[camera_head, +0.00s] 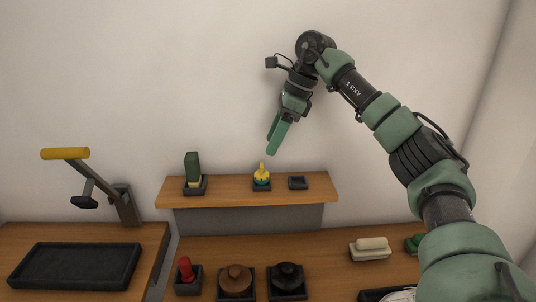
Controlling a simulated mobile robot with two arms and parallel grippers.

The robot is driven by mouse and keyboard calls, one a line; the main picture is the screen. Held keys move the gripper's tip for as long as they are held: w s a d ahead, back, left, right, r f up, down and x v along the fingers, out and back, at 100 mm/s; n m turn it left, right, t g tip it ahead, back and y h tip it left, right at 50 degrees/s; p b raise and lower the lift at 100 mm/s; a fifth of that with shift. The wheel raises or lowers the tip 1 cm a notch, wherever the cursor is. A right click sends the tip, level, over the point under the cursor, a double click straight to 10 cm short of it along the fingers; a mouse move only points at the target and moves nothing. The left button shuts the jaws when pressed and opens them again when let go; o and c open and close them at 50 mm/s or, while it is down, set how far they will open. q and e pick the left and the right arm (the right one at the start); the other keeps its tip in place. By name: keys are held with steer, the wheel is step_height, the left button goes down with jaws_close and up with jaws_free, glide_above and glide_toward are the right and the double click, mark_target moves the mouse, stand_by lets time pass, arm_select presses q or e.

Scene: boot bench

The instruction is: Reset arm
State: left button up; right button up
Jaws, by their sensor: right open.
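My right arm comes in from the right and arches up over the bench. My right gripper (277,137) points down and a little left, in front of the pale wall. It looks empty, and its green fingers are seen nearly edge-on. My left gripper is not in view.
The shelf also bears a green block (192,166) in a holder and a small empty dark tray (298,183). Below sit a red-knobbed item (185,269), a brown round item (236,280), a black round item (287,276) and a cream brush (371,248). A yellow-handled lever (65,153) stands left, behind a black tray (75,266).

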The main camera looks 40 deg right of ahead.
steer(key=shift+s+d+r, duration=0.1)
steer(key=shift+d+r, duration=0.05)
steer(key=shift+r, duration=0.3)
